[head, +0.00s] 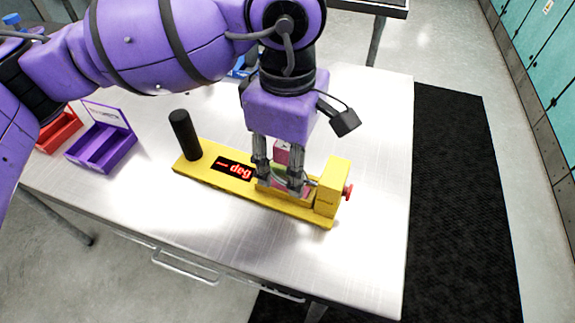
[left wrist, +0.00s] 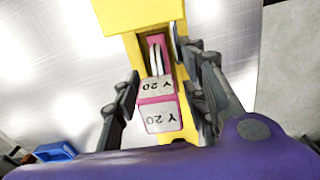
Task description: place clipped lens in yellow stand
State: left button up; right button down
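The yellow stand (head: 333,186) lies on the table with a black handle at its left end, a red "deg" display and a red knob at its right. The lens clip (head: 282,153), pink and pale with "Y 20" labels, is at the stand's slot; it also shows in the left wrist view (left wrist: 160,117). The lens is mostly hidden by my fingers. My left gripper (head: 279,184) is over the slot, one finger on each side of the clip. In the left wrist view its fingers look spread, with a gap at the clip's left. My right gripper is out of view.
A purple tray (head: 103,147) and a red tray (head: 60,130) stand at the table's left. Something blue (head: 240,68) is partly hidden behind my arm. The metal table (head: 372,130) is clear to the right of the stand.

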pick_arm(q)
notch_tip(320, 180, up, 10)
jog(key=shift+f, duration=0.1)
jog(key=shift+r, duration=0.45)
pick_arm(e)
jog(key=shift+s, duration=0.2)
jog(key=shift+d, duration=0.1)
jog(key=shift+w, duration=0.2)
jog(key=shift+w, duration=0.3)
